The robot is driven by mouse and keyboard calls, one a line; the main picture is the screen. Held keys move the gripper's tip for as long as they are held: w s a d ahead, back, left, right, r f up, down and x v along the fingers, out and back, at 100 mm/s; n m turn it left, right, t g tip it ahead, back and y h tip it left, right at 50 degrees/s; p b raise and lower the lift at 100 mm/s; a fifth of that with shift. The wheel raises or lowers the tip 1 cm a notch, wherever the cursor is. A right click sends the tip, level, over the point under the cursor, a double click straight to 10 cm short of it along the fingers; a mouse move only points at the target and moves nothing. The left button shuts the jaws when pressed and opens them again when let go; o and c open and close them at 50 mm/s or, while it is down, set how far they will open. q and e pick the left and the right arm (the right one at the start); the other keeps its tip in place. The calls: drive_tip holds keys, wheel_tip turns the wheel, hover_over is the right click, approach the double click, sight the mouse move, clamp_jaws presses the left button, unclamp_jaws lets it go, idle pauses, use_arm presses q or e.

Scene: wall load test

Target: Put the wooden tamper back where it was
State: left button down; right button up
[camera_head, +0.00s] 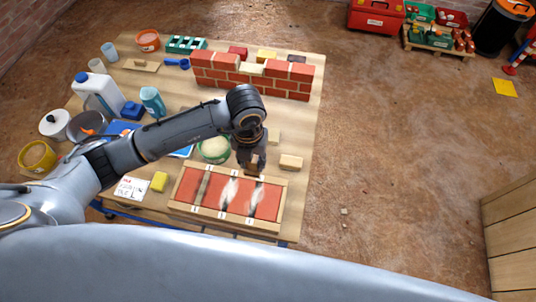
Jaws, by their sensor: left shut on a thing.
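My left gripper (252,167) points down above the far edge of a wooden frame, right of the middle. It is shut on a small tan wooden piece, which I take to be the wooden tamper (254,159); the fingers hide most of it. I cannot tell whether it touches the table. The wooden frame (187,212) holds red brick slabs with dark gaps and white patches. My right gripper is not in view.
A tan block (290,162) lies just right of the gripper, and a smaller one (273,137) behind it. A green-rimmed tub (214,150) stands to the left. A low brick wall (285,82) crosses the table's back. A yellow sponge (159,181) lies left of the frame.

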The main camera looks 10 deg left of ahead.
use_arm(q)
drive_tip(key=w+f, duration=0.2)
drive_tip(key=w+d+f, duration=0.1)
drive_tip(key=w+f, duration=0.1)
drive_tip(key=w, duration=0.1)
drive_tip(key=w+d+f, duration=0.1)
drive_tip(key=w+f, duration=0.2)
drive_tip(key=shift+f, duration=0.1)
drive_tip(key=shift+w+d+f, duration=0.1)
drive_tip(key=shift+w+f, duration=0.05)
drive_tip(key=shift+f, duration=0.15)
wheel_tip(320, 180, down, 3)
drive_tip(key=shift+r, duration=0.15)
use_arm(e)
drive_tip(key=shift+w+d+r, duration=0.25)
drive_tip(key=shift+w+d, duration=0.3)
use_arm(q)
drive_tip(key=shift+f, duration=0.25)
drive_tip(key=c, duration=1.3)
unclamp_jaws()
drive_tip(key=shift+o, duration=0.2)
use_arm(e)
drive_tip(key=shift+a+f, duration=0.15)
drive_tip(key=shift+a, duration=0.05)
use_arm(q)
drive_tip(key=shift+r, duration=0.2)
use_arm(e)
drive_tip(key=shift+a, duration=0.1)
